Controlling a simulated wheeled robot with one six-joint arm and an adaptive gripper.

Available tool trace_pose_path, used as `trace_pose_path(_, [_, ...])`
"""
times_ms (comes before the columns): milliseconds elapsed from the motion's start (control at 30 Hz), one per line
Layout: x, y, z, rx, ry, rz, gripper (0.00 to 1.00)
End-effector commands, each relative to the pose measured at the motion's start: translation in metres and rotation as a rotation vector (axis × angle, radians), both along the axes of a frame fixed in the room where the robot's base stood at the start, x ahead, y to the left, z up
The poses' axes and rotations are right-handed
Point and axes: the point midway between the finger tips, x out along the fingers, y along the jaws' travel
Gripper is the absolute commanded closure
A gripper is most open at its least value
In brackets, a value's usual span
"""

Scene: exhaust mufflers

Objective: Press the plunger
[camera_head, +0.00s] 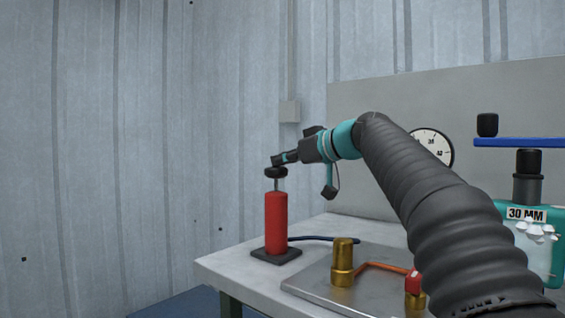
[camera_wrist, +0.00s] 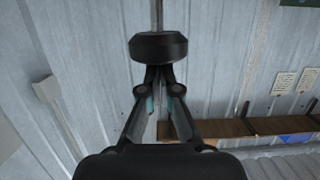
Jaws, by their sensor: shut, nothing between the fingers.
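The plunger is a black round knob (camera_head: 276,172) on a thin metal rod that rises from an upright red cylinder (camera_head: 276,222). The cylinder stands on a black square base (camera_head: 276,254) near the table's left edge. A stretch of rod shows between knob and cylinder. My gripper (camera_head: 277,160) is shut and empty, tilted down from the right, with its tips at the top of the knob. In the wrist view the knob (camera_wrist: 158,46) sits right at the tips of my closed fingers (camera_wrist: 159,73). I cannot tell whether they touch it.
The grey table (camera_head: 236,262) carries a metal plate (camera_head: 335,291) with brass fittings (camera_head: 343,262) and a copper pipe. A dark hose (camera_head: 325,239) runs behind. A dial gauge (camera_head: 432,147) and a teal "30 MM" unit (camera_head: 548,258) stand right. Space left of the cylinder is clear.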

Motion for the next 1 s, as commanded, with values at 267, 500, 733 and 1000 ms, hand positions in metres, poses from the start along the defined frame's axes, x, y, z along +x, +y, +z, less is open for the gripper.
trace_pose_path(267, [-0.021,-0.028,0.023,0.003,-0.005,-0.005,1.0])
trace_pose_path(500, [-0.047,-0.06,0.033,0.002,-0.005,-0.003,1.0])
trace_pose_path(733, [-0.059,-0.075,0.039,0.003,-0.004,-0.002,1.0])
trace_pose_path(1000, [-0.061,-0.077,0.04,0.003,-0.004,-0.001,1.0])
